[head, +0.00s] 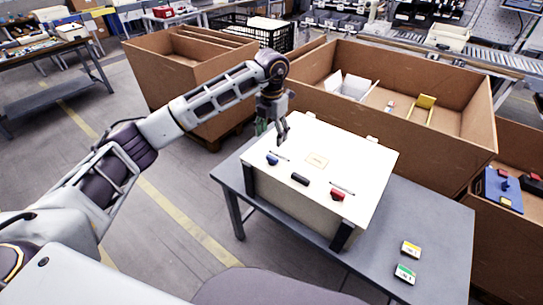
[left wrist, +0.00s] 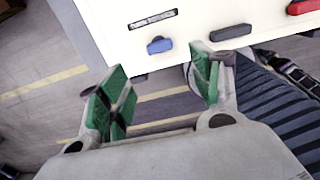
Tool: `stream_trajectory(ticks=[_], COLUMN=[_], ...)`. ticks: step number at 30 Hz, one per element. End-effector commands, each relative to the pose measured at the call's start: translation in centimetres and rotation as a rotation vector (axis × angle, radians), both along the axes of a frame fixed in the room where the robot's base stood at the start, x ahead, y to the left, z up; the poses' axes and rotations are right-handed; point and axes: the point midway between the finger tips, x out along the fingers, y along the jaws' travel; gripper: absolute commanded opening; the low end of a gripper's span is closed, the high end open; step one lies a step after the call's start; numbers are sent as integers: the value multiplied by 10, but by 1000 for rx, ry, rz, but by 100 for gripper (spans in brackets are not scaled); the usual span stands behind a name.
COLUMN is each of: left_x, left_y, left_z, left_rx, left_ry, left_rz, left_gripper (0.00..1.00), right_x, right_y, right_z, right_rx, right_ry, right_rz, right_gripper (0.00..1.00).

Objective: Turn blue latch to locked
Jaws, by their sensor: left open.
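The blue latch (head: 272,160) sits on the left part of the white-topped box (head: 345,157), near its front edge. My left gripper (head: 272,132) hangs over the box's back left edge, open and empty. Its green finger pads (left wrist: 155,85) are spread wide and apart from the latch. A black handle (head: 299,179) and a red latch (head: 337,195) sit to the right of the blue latch. My right gripper is not in view.
The box stands on a grey table (head: 420,225). Large cardboard bins (head: 405,75) stand behind. The right part of the table is mostly clear.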

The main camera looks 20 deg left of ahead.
Motion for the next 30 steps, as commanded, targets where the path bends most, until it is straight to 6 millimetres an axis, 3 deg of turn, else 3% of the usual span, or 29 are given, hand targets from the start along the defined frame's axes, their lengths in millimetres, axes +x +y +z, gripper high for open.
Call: stream_trajectory(ticks=[18,30], left_x=[-1,0], left_y=[0,0], left_z=[-81,-109], left_rx=[0,0], left_ry=[3,0], left_rz=[0,0], left_gripper=[64,64], right_x=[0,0], right_y=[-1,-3], right_z=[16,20], right_rx=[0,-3], right_ry=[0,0], right_rz=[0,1], right_gripper=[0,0])
